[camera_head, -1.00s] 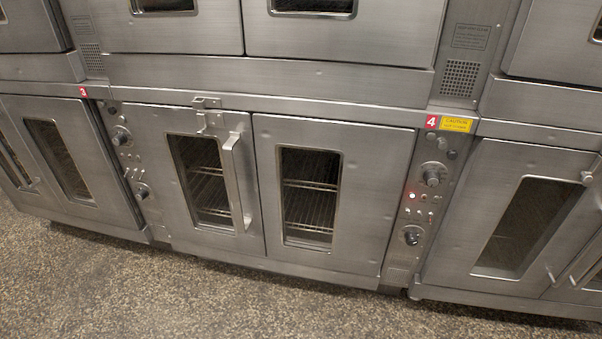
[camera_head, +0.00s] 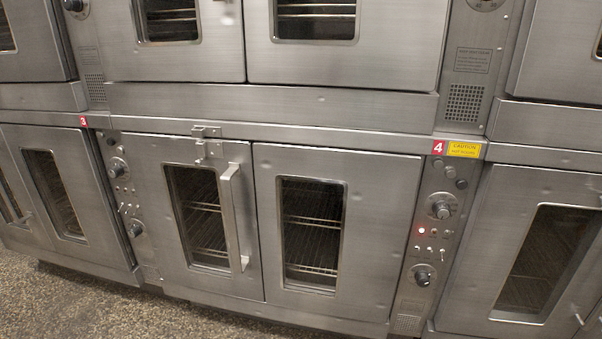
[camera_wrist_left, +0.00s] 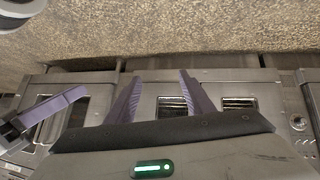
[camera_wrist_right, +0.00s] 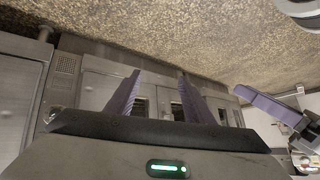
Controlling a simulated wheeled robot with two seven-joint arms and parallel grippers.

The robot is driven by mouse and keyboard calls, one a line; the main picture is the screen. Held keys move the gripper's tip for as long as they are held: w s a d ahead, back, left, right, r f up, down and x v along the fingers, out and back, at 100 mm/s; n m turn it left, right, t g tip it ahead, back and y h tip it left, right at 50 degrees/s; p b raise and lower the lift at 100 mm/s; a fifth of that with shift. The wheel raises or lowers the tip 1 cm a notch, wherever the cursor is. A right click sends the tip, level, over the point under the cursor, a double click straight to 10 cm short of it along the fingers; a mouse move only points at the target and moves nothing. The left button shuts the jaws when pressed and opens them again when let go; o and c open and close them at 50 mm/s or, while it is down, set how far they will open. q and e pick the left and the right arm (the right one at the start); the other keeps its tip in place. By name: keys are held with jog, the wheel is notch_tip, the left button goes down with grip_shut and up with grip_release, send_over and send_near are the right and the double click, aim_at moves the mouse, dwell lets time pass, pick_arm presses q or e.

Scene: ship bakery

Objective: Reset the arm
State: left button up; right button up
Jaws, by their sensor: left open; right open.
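My left gripper (camera_wrist_left: 160,92) shows in the left wrist view with its two purple fingers apart and nothing between them. My right gripper (camera_wrist_right: 158,95) shows in the right wrist view, also with its fingers apart and empty. Neither gripper shows in the head view. In each wrist view a purple finger of my other gripper also shows at the side, at the left in the left wrist view and at the right in the right wrist view. Both wrist views show oven fronts and the speckled floor beyond the fingers.
A steel double-door oven (camera_head: 335,240) stands ahead, doors closed, with racks behind its windows. A vertical handle (camera_head: 237,215) sticks out from its left door. A control panel (camera_head: 432,235) with a red light is at its right. Speckled floor (camera_head: 110,310) lies in front.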

pick_arm(q)
jog(key=s+a+r+t+y+p, duration=0.1)
jog(key=a+r+p, duration=0.3)
jog(key=r+p, duration=0.8)
jog(key=shift+s+n+y+p, duration=0.3)
jog(key=shift+s+p, duration=0.25)
jog(key=shift+p, duration=2.55)
pick_arm(e)
jog(key=s+d+r+t+h, duration=0.1)
jog(key=d+r, duration=0.3)
jog(key=r, duration=0.8)
jog(key=shift+s+m+h, duration=0.3)
jog(key=shift+s, duration=0.3)
